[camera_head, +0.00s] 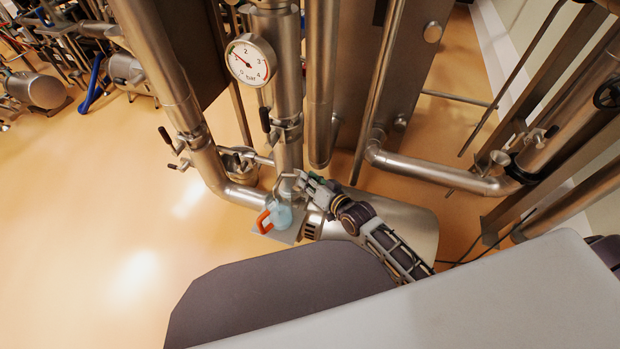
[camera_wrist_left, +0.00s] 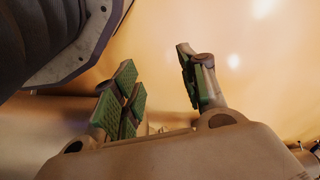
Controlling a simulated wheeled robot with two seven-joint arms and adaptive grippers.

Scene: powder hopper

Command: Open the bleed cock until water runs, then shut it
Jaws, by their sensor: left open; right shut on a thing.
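My right gripper (camera_head: 307,181) is at the bleed cock (camera_head: 283,180), a small bent metal fitting low on the vertical steel pipe. It is shut on the cock, and its fingers hide the handle, so I cannot tell how far it is turned. A pale blue jug (camera_head: 281,216) with an orange handle stands below the cock on a small grey plate (camera_head: 290,236). I cannot make out any water stream. My left gripper (camera_wrist_left: 156,76) shows in the left wrist view, open and empty, its green-padded fingers apart. It is not in the head view.
A round pressure gauge (camera_head: 251,60) with a red needle is on the pipework above. Steel pipes (camera_head: 170,75) and a horizontal steel cylinder (camera_head: 405,222) crowd around the cock. The tan floor (camera_head: 80,220) at the left is clear.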

